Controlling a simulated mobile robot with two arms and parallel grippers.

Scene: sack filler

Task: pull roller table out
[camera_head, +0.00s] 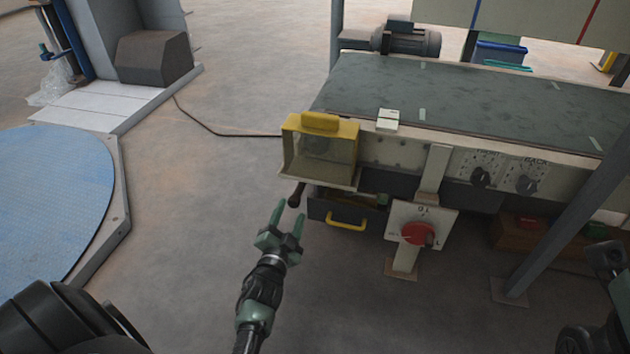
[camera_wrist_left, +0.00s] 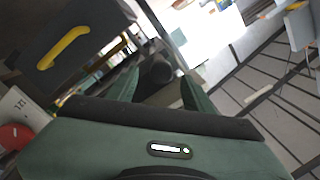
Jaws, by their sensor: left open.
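I cannot single out the roller table for certain. A dark rounded grip (camera_head: 297,195) sticks out below the conveyor's left end, beside a drawer. In the left wrist view this dark grip (camera_wrist_left: 156,70) shows just beyond and between my fingertips, with metal bars or rollers, hard to tell which, behind it. My left gripper (camera_head: 288,219) is open and empty, pointing up at the grip from just below it in the picture. Its green fingers (camera_wrist_left: 158,92) stand apart in the wrist view. I see no contact with the grip.
The conveyor (camera_head: 375,90) has a yellow guard (camera_head: 320,145) above the grip. The dark drawer with a yellow handle (camera_head: 346,221) and a red rotary switch (camera_head: 417,233) are to the right. A slanted post (camera_head: 565,225) stands farther right. The floor left of my gripper is clear.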

